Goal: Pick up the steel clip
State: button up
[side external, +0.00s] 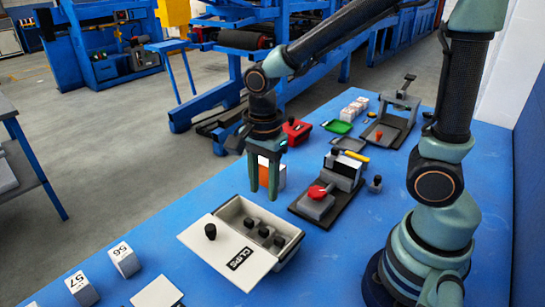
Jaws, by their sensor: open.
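My gripper (263,190) points down with its two green fingers apart, above and behind the far edge of the clips box as seen here. The grey-white box (291,248) stands on the blue table, with a white panel marked "CLIPS" (222,259) slanting across its near left side. A black knob (210,231) stands on that panel. Several small dark pieces (264,233) show inside the box. They are too small to tell which, if any, is the steel clip. Nothing clearly shows held between the fingers.
An orange and white block (280,176) shows behind the fingers. A dark fixture with a red part (318,192) stands to the right. A red box (297,129), a green tray (338,127) and a small press (397,103) are farther back. White numbered blocks (124,260) stand at front left.

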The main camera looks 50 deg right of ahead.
jog(key=f, duration=0.1)
send_over(264, 229)
jog(key=shift+m, duration=0.3)
jog(key=f, duration=0.6)
jog(key=shift+w+d+f, duration=0.1)
jog(key=shift+d+f, duration=0.05)
jog(key=shift+d, duration=0.05)
jog(key=shift+a+f, duration=0.2)
jog(key=shift+f, duration=2.4)
grip_shut()
